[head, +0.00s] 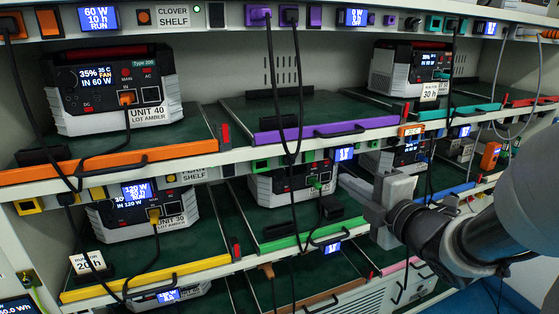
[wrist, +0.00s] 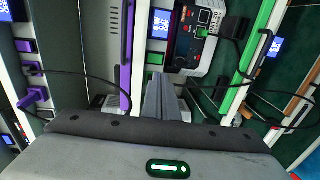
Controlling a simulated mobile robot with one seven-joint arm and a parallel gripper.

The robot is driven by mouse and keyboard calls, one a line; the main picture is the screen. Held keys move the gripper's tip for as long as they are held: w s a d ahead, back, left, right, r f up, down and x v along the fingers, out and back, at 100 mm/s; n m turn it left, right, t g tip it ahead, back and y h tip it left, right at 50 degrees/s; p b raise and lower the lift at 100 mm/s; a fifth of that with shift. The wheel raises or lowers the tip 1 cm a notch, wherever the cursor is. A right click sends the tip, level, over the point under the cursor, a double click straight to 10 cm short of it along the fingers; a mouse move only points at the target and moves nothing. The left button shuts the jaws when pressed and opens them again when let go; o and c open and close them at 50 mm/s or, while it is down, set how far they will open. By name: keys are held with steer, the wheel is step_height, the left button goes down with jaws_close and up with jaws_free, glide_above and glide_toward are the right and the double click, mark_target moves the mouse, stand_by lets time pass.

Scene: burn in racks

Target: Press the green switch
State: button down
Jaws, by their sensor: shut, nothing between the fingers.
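On the shelf edge above the green-edged tray, green-framed squares (head: 310,156) sit left of a small lit display (head: 344,154). Small green parts (head: 373,143) show right of that display. Which of these is the green switch is too small to tell. In the wrist view one green square (wrist: 155,58) lies just beyond my fingertips, below the display (wrist: 160,22). My gripper (head: 372,208) is in front of the middle shelf at right in the head view. Its fingers (wrist: 161,80) are together and empty, pointing toward that shelf edge. Contact cannot be seen.
A purple-edged tray (head: 325,130) lies above that edge and a green-edged tray (head: 312,237) below. A power unit (head: 270,185) with a green plug stands under it. Black cables (head: 293,100) hang in front of the shelves, left of my gripper.

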mark_target(310, 160)
steer(key=shift+a, duration=0.1)
steer(key=x, duration=1.4)
steer(key=f+b, duration=0.1)
steer(key=b, duration=0.3)
steer(key=shift+w+f+t+b, duration=0.15)
steer(key=shift+t+b, duration=0.15)
steer(key=shift+b, duration=0.1)
steer(key=shift+r, duration=0.6)
steer(key=shift+f, duration=0.1)
